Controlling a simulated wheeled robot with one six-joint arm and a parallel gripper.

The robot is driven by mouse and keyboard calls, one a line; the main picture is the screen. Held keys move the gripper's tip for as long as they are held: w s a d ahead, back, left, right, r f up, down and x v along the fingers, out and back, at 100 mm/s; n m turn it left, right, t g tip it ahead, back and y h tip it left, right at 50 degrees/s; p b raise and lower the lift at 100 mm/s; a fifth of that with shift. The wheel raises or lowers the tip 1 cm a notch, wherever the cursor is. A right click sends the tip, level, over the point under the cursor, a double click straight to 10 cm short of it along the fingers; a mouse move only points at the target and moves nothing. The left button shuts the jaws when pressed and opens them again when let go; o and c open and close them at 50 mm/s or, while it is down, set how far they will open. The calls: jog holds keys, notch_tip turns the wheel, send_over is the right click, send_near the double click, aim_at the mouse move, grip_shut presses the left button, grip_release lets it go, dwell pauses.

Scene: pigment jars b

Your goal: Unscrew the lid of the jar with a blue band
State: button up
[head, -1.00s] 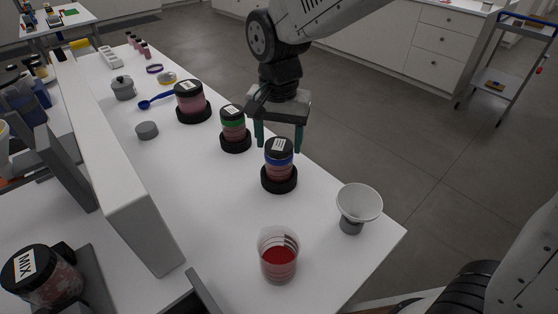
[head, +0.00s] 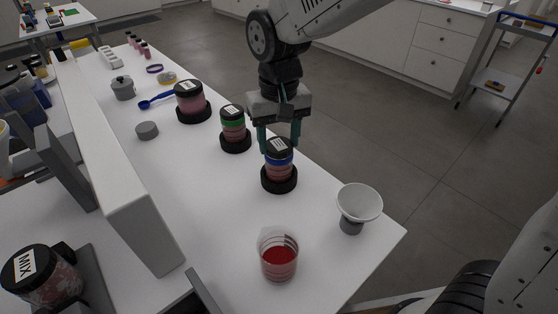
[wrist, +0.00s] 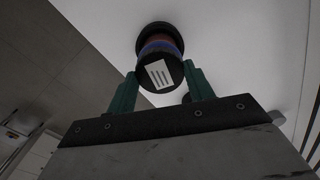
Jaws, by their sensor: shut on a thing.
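The jar with a blue band (head: 279,162) stands upright in a black round holder (head: 279,181) on the white table. Its black lid (head: 277,146) has a white label with dark stripes on top. My gripper (head: 280,147) points down over this jar, with one green finger on each side of the lid, and is shut on the lid. In the wrist view the lid (wrist: 160,76) sits between the two fingertips, with the blue band just beyond it. The lid is on the jar.
A green-banded jar (head: 232,124) stands close by to the left, and a larger pink jar (head: 189,96) beyond it. A white funnel (head: 359,203) and a beaker of red liquid (head: 278,257) are nearer. A long white raised ledge (head: 118,180) runs along the left.

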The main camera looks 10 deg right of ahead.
aim_at(279, 144)
jog(key=n, duration=0.9)
jog(key=shift+n, duration=0.4)
jog(key=shift+r, duration=2.05)
